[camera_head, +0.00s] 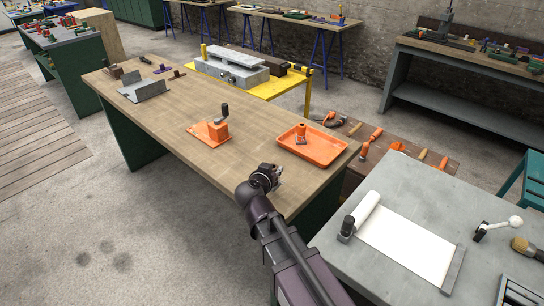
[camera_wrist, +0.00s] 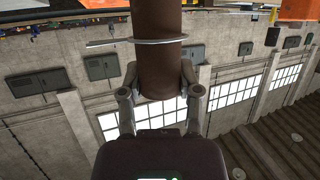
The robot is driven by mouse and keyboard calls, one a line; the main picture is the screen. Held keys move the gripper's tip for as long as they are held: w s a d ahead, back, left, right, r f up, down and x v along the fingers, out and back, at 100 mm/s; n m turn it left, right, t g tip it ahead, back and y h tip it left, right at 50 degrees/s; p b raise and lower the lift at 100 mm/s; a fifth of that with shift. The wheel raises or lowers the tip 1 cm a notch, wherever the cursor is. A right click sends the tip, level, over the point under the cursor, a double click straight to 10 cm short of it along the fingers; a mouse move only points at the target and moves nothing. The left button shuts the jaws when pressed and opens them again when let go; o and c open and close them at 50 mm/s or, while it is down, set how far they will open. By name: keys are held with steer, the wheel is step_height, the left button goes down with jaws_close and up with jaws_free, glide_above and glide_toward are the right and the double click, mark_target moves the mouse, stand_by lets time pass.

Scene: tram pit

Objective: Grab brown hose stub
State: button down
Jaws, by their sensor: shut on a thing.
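The brown hose stub (camera_wrist: 158,45) stands upright between the fingers of my gripper (camera_wrist: 160,78) in the wrist view. The fingers touch it from both sides and are shut on it near its lower end. A thin pale wire ring or clip (camera_wrist: 110,43) crosses the stub above the fingers. The stub's top runs out of the picture. In the head view my gripper (camera_head: 268,177) is over the near right end of the long wooden workbench (camera_head: 190,125). The stub cannot be made out clearly there.
An orange tray (camera_head: 334,154) with an orange part in it lies on the bench near my gripper. An orange block (camera_head: 208,131) with a dark cylinder stands left of it. A grey table (camera_head: 395,195) with a white sheet is at right. The bench's middle is mostly clear.

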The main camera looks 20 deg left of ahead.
steer(key=s, duration=0.1)
steer(key=s+d, duration=0.1)
steer(key=s, duration=0.1)
steer(key=s+d, duration=0.1)
steer(key=s, duration=0.1)
steer(key=shift+s+r, duration=0.25)
steer(key=shift+r, duration=0.05)
stand_by(0.5)
